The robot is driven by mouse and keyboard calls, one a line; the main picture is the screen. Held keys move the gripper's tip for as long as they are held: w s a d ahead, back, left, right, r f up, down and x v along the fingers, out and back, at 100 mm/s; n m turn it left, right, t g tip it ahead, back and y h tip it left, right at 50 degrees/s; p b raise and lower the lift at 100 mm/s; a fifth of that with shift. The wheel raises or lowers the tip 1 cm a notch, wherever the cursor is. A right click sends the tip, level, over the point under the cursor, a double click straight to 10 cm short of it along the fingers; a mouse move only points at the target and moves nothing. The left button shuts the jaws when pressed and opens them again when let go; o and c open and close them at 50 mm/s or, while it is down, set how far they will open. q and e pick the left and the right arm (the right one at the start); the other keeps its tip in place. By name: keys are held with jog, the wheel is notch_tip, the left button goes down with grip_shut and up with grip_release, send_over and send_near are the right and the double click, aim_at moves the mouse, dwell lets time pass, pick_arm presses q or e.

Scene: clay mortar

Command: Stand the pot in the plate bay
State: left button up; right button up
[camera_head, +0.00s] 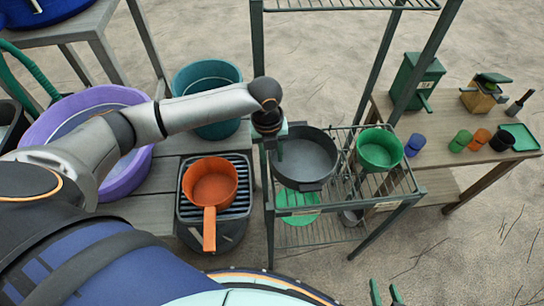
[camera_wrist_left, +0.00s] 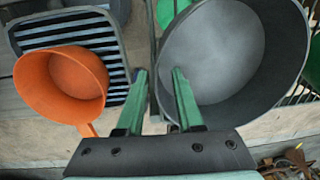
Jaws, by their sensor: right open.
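The dark grey pot (camera_head: 306,160) sits upright at the left end of the wire rack (camera_head: 385,188), its opening facing up. It also fills the right of the left wrist view (camera_wrist_left: 225,50). My left gripper (camera_head: 279,150) is at the pot's left rim. In the left wrist view its green fingers (camera_wrist_left: 160,78) are apart, one over the inside of the pot and one outside the wall. My right gripper (camera_head: 387,291) shows only its green fingertips at the bottom edge, apart and empty. I cannot tell which part of the rack is the plate bay.
A green bowl (camera_head: 380,148) stands at the rack's right end. A green plate (camera_head: 298,198) lies lower in the rack. An orange pan (camera_head: 211,184) rests on a ribbed tray to the left, near purple (camera_head: 135,175) and teal (camera_head: 205,78) tubs. A bench with cups stands right.

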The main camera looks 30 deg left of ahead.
pick_arm(q)
notch_tip(320, 180, up, 11)
jog(key=shift+s+a+f, duration=0.15)
jog(key=shift+a+f, duration=0.05)
jog(key=shift+a, duration=0.1)
jog(key=shift+s+f, duration=0.1)
dwell(0.4)
